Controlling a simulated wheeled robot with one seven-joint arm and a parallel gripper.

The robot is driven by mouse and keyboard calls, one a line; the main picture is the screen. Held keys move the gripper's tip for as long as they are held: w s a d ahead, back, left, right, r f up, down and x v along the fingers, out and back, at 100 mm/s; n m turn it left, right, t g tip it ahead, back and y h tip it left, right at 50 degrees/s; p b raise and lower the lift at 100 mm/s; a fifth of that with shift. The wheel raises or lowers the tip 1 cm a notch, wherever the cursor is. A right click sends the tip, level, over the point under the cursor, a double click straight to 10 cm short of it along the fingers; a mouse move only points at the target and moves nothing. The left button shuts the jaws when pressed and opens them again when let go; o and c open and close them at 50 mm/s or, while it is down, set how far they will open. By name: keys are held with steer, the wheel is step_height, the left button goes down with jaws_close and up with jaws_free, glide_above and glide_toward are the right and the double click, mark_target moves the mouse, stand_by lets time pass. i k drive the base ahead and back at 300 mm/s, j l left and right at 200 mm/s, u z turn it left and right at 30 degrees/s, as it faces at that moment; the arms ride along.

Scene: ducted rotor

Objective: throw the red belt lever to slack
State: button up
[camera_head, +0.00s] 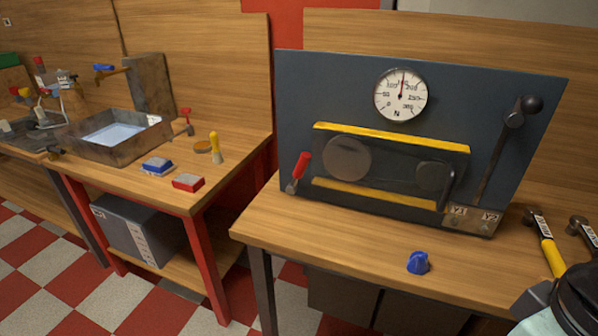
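The red belt lever (301,167) is at the lower left of a dark upright panel (312,100) on the right-hand bench. Its red grip leans up and to the right from a small grey base at the panel's foot. Beside it a dark, see-through belt guard (390,172) with yellow edges covers two round pulleys. A white dial gauge (401,95) above has its needle pointing nearly straight up. My gripper's fingers are not in view.
A blue knob (418,263) sits on the bench front (330,245). Hammers (547,248) lie at right. The left bench holds a metal basin (120,138).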

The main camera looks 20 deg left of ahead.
mark_target(305, 159)
steer(key=j+u, duration=0.4)
steer(key=i+j+u, duration=0.15)
steer(key=j+u, duration=0.2)
steer(key=i+j+u, duration=0.1)
steer(key=j+u, duration=0.15)
steer(key=u, duration=0.15)
